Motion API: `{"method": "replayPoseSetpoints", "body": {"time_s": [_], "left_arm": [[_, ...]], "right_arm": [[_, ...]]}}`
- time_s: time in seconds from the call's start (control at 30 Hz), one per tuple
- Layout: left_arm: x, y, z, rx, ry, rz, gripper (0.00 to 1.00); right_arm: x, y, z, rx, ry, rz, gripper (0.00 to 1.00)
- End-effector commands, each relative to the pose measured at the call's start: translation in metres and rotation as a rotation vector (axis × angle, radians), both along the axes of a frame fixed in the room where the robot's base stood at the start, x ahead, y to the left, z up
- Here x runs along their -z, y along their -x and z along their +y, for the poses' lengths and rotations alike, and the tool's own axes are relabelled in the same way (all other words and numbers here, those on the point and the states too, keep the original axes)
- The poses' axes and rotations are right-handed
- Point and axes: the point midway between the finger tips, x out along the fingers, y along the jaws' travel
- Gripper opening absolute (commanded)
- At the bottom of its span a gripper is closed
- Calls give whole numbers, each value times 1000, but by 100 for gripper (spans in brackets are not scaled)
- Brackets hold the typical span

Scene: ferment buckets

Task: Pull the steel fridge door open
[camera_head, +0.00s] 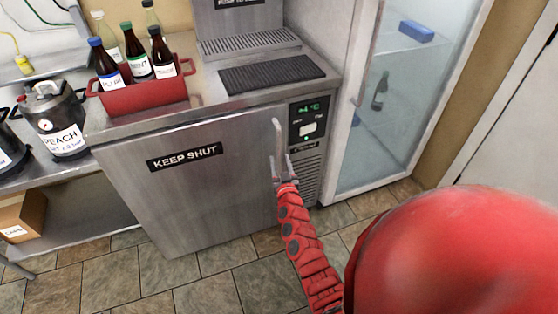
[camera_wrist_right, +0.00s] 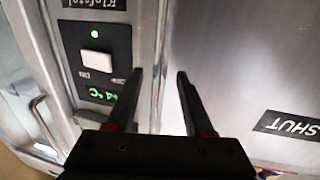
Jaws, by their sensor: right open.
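The steel fridge door (camera_head: 200,190) carries a black "KEEP SHUT" label and looks closed. Its upright bar handle (camera_head: 278,138) is near the door's right edge. My right gripper (camera_head: 284,172) is at the lower part of the handle and small in the head view. In the right wrist view my right gripper (camera_wrist_right: 172,72) is open, its two black fingers pointing at the door front (camera_wrist_right: 235,65). A bright upright strip shows between and beyond the fingers; I cannot tell if it is the handle or the door edge. My left gripper is not in view.
A control panel (camera_head: 309,118) with a green display is right of the door. A red bottle caddy (camera_head: 140,97) and a black drip mat (camera_head: 270,73) are on top. A glass-door fridge (camera_head: 385,100) stands at right. The tiled floor (camera_head: 200,285) before the door is clear.

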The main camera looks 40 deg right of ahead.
Motion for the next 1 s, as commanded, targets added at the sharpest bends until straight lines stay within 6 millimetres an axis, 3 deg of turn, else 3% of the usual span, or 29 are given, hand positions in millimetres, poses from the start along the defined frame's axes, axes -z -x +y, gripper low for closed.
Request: {"method": "replayPoseSetpoints", "body": {"time_s": [0.2,0.5,0.8,1.0], "left_arm": [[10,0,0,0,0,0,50],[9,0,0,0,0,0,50],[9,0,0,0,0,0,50],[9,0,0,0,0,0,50]], "right_arm": [[0,-18,-8,-1,0,-2,52],[0,-20,-9,0,-1,0,52],[0,-19,-9,0,0,0,0],[0,-19,-9,0,0,1,0]]}}
